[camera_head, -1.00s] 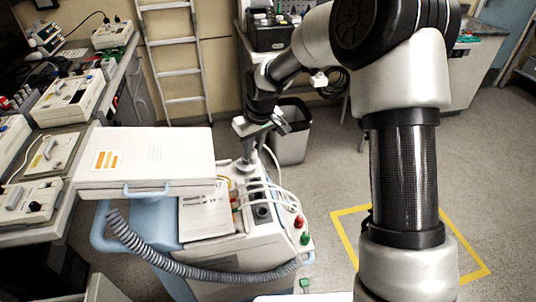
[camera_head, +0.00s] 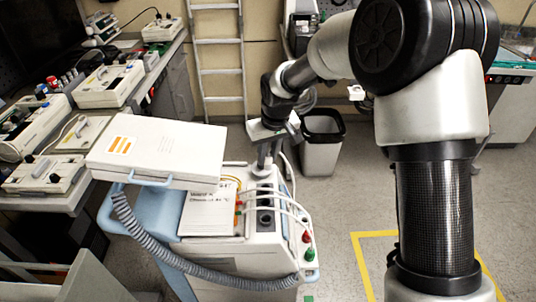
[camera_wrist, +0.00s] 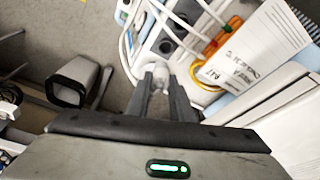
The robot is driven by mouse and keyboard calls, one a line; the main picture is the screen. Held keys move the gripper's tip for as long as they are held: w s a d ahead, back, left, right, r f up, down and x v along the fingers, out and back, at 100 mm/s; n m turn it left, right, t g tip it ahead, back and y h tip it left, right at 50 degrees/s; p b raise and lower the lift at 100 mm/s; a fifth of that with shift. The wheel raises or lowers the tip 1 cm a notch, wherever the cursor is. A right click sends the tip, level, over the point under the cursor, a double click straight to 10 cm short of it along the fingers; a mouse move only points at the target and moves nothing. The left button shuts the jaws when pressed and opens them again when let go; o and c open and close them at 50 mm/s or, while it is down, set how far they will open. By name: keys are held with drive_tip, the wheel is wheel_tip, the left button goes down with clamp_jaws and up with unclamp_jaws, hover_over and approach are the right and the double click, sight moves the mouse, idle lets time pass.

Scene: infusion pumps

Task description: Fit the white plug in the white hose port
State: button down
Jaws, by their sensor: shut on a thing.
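My gripper (camera_head: 268,152) is above the far end of the grey-white pump cart, pointing down. In the wrist view my gripper (camera_wrist: 162,76) has its two dark fingers closed around a small whitish piece, which looks like the white plug (camera_wrist: 160,80). A white hose (camera_wrist: 126,58) runs close to its left side. In the head view a pale round fitting (camera_head: 262,172) stands on the cart top right below the fingers. The white hose port cannot be made out clearly; the plug and fingers may hide it. Whether the plug sits in a port cannot be told.
Dark round sockets (camera_head: 265,218) and several white hoses lie on the cart's top. A ribbed grey hose (camera_head: 180,262) hangs in front. A white box (camera_head: 165,145) stands left, beside a printed sheet (camera_head: 208,212). A waste bin (camera_head: 322,145) is behind. Floor at right is free.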

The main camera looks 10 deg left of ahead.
drive_tip(key=w+d+p, duration=0.2)
drive_tip(key=w+d, duration=0.1)
drive_tip(key=d, duration=1.1)
drive_tip(key=shift+s+a+f+b, duration=0.1)
drive_tip(key=shift+f+b, duration=3.5)
drive_tip(key=shift+f, duration=2.85)
drive_tip(key=shift+s+a+f+b, duration=0.1)
drive_tip(key=shift+f+b, duration=3.45)
drive_tip(key=shift+f, duration=2.9)
drive_tip(key=shift+f, duration=1.8)
drive_tip(key=c, duration=1.6)
unclamp_jaws()
drive_tip(key=shift+o, duration=0.6)
drive_tip(key=shift+s+a+f, duration=0.1)
drive_tip(key=shift+f, duration=0.1)
drive_tip(key=shift+r, duration=0.2)
drive_tip(key=shift+r, duration=0.2)
drive_tip(key=p+v, duration=0.5)
drive_tip(key=v, duration=1.2)
